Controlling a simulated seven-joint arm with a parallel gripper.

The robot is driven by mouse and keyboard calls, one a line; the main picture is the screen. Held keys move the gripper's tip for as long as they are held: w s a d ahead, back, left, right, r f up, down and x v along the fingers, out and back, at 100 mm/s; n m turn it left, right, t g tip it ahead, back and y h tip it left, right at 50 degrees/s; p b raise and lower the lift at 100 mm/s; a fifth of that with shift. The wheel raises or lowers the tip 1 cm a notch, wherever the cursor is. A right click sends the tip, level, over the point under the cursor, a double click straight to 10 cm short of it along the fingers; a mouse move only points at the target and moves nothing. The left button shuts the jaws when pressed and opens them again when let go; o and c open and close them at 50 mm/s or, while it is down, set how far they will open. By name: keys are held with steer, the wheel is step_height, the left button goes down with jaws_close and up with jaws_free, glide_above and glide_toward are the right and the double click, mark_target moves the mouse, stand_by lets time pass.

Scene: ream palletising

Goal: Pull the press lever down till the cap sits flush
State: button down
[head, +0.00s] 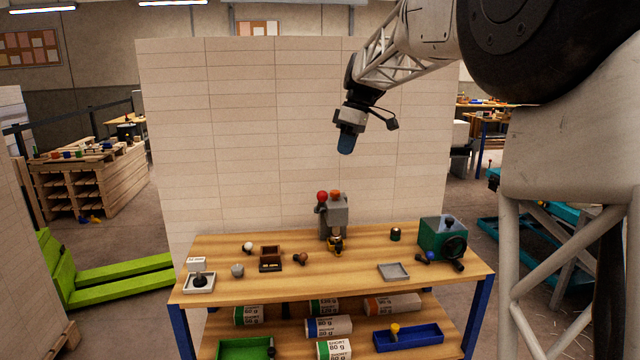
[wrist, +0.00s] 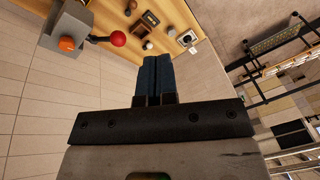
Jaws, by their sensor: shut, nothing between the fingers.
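The press (head: 337,215) is a grey upright block near the back middle of the wooden table, with an orange part on top. Its lever ends in a red ball knob (head: 322,196) that stands high on the left side. A yellow and black piece sits at the foot of the press; I cannot tell if it is the cap. In the wrist view the press (wrist: 68,30) is at upper left, with the red knob (wrist: 118,39) beside it. My gripper (head: 345,146) is in the air above the press, clear of it. Its blue fingers (wrist: 154,75) are together and empty.
On the table (head: 350,285), a green machine with a black wheel (head: 443,238) stands at right. A grey tray (head: 394,271) lies at front right. A brown box (head: 270,258) and small knobs are at left. A tiled partition (head: 250,130) stands behind the table.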

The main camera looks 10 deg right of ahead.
steer(key=w+d+f+n+g+y, duration=0.1)
steer(key=w+n, duration=0.4)
steer(key=w, duration=1)
steer(key=shift+w+f, duration=0.15)
steer(key=shift+f, duration=0.05)
steer(key=shift+f, duration=0.1)
steer(key=s+x, duration=0.1)
steer(key=x, duration=1.2)
steer(key=shift+s+d+f, duration=0.15)
steer(key=shift+s+f, duration=0.05)
steer(key=shift+s, duration=0.05)
steer(key=shift+s+f, duration=0.1)
steer(key=shift+s+f, duration=0.45)
steer(key=shift+f, duration=0.1)
